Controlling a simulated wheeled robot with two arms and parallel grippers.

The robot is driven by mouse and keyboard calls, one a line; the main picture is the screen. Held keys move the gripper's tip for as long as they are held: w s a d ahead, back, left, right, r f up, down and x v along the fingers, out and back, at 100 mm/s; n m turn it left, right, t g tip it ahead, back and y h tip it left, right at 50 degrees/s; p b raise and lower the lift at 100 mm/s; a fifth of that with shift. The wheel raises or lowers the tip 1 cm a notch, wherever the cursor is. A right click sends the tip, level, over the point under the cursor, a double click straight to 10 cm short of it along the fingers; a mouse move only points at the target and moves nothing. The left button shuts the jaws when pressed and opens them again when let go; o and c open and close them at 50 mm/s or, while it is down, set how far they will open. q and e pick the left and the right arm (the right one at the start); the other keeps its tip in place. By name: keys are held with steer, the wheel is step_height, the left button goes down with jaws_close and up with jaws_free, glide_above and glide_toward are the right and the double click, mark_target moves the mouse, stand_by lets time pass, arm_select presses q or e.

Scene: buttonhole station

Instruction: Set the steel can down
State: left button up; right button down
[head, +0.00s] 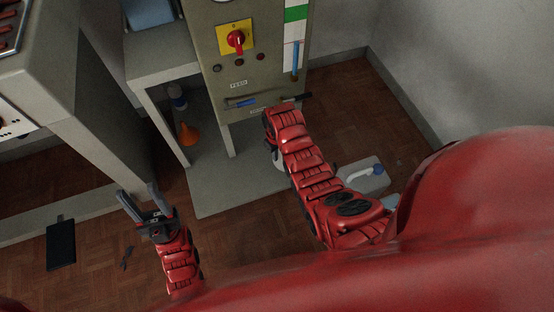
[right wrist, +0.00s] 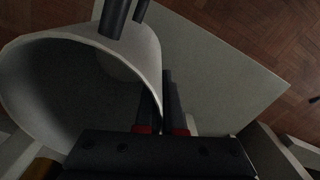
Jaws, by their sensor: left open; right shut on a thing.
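The steel can (right wrist: 28,85) fills the left of the right wrist view, pale grey, with its open mouth towards the camera. My right gripper (right wrist: 163,100) is shut on the can at its wall. In the head view a small pale part of the can (head: 279,160) shows beside my right wrist, in front of the cabinet; my arm hides the rest. I cannot tell whether the can touches anything below. My left gripper (head: 137,190) is open and empty, low at the left, over the wooden floor.
A grey cabinet (head: 262,70) with a red knob stands ahead.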

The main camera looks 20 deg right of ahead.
step_height(320, 180, down, 4)
steer(key=shift+w+r+b, duration=0.15)
steer(key=shift+r+b, duration=0.05)
steer(key=shift+b, duration=0.8)
steer(key=shift+r, duration=0.15)
steer(key=c, duration=1)
jaws_free()
step_height(320, 180, up, 12)
steer(key=p, duration=0.4)
